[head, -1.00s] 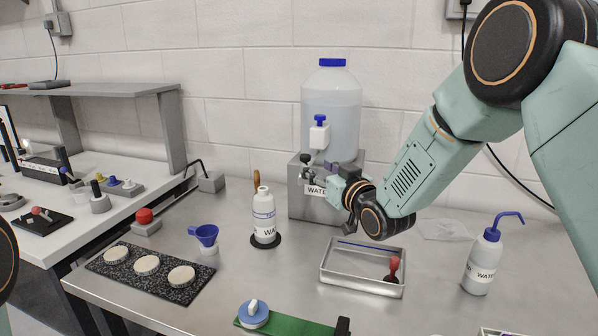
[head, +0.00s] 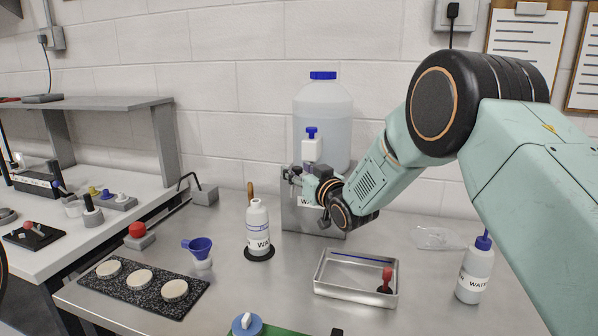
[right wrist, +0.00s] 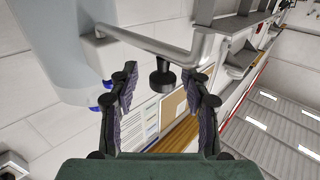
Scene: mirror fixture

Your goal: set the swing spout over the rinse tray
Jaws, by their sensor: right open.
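The swing spout (right wrist: 150,44) is a bent grey tube across the top of the right wrist view, with a black knob (right wrist: 163,79) hanging from it. My right gripper (right wrist: 161,90) is open, one finger on each side of the knob in the picture, with visible gaps. I cannot tell whether the knob lies at fingertip depth. In the head view, my right gripper (head: 298,178) is at the front of the water stand and hides most of the spout. The metal rinse tray (head: 352,293) is in front and to the right. My left gripper is not in view.
A water tank (head: 322,115) stands on a grey box behind the gripper. The tray holds a red-handled tool (head: 387,276) and a blue rod. A white bottle (head: 258,225) stands left of the tray, a wash bottle (head: 475,272) right. The tabletop between box and tray is clear.

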